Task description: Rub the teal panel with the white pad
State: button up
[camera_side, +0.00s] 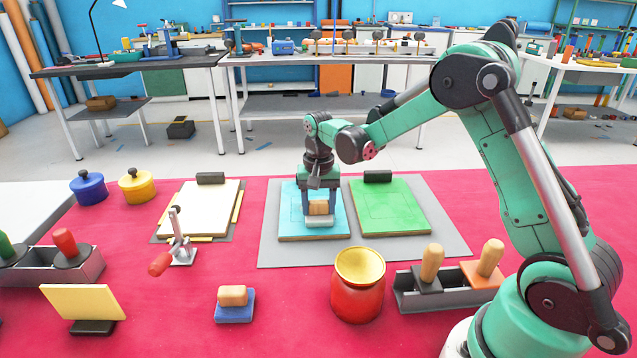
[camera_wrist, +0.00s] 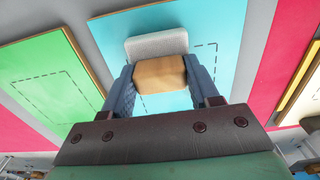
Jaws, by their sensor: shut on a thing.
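The teal panel (camera_side: 296,228) lies flat on a grey mat, left of a green panel. It also shows in the wrist view (camera_wrist: 217,30), with a dashed outline on it. The white pad (camera_side: 321,220) has a wooden block handle (camera_side: 318,207) on top. The pad also shows in the wrist view (camera_wrist: 157,44), over the teal panel and across part of the dashed outline. My gripper (camera_side: 319,207) points down over the teal panel and is shut on the wooden handle, with a finger on each side. I cannot tell whether the pad touches the panel.
The green panel (camera_side: 390,207) lies to the right on the grey mat (camera_side: 440,247). A red jar with a yellow top (camera_side: 358,290) stands in front. A blue pad with a wooden handle (camera_side: 234,305) lies at front left. A grey tray (camera_side: 440,298) holds two handled tools at right.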

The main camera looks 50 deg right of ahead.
jog(key=shift+s+a, duration=0.35)
jog(key=shift+w+a, duration=0.8)
jog(key=shift+w+d, duration=3.45)
jog(key=shift+s+a, duration=3.15)
jog(key=shift+a, duration=0.1)
jog(key=shift+s+a+r, duration=0.1)
jog(key=shift+s+r, duration=0.05)
jog(key=shift+r, duration=0.4)
jog(key=shift+s+a+r, duration=0.1)
jog(key=shift+s+r, duration=0.05)
jog(key=shift+r, duration=3.3)
